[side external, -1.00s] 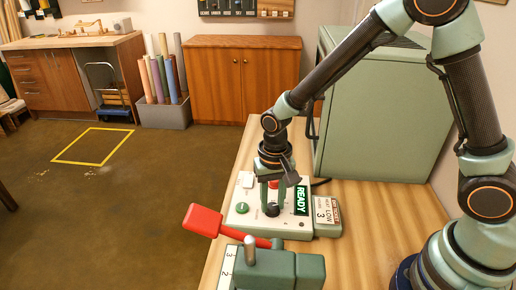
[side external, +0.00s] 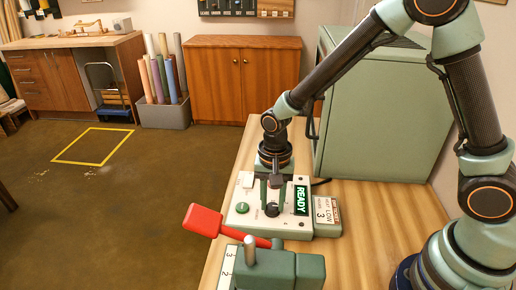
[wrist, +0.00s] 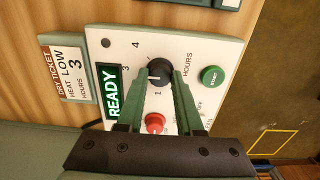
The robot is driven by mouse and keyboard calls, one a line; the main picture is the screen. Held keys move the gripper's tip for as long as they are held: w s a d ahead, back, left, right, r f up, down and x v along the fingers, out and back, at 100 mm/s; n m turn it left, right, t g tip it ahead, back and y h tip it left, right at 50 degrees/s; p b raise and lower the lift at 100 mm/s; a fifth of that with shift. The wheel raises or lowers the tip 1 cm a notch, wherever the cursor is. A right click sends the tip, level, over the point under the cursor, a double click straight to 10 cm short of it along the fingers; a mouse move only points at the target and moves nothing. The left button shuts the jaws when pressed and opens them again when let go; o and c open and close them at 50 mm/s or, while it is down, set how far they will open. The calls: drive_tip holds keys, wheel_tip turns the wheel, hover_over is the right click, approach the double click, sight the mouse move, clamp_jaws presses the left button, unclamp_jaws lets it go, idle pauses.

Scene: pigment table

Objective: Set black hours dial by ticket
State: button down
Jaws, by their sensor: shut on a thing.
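The black hours dial (wrist: 160,72) is on the white face of the control panel (wrist: 220,47), beside the word HOURS. My gripper (wrist: 162,80) is shut on the dial, with one green finger on each side of it. A pale mark shows on the dial's left side; I cannot tell exactly which number it meets. The numbers 1, 3 and 4 show around the dial; 2 is hidden. The dry ticket (wrist: 66,67) reads HEAT LOW, HOURS 3. In the side view my gripper (side external: 272,207) reaches down to the black dial.
A red dial (wrist: 155,122) sits between my fingers' bases, and a green START button (wrist: 212,76) is beside the black dial. A READY sign (side external: 301,201) is lit on the panel. A green lever box (side external: 280,270) with a red handle (side external: 202,220) stands in front. A green cabinet (side external: 375,120) stands behind.

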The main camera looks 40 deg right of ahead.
sight(272, 206)
drive_tip(key=c, duration=0.6)
unclamp_jaws()
drive_tip(key=shift+o, duration=0.2)
drive_tip(key=shift+r, duration=0.1)
wheel_tip(272, 206, up, 12)
drive_tip(key=s+d+r+n+t, duration=0.5)
drive_tip(key=s+d+r+n, duration=0.3)
drive_tip(key=d+n, duration=0.1)
drive_tip(key=shift+d+r+t, duration=0.15)
drive_tip(key=shift+d+t, duration=0.15)
drive_tip(key=shift+d, duration=0.6)
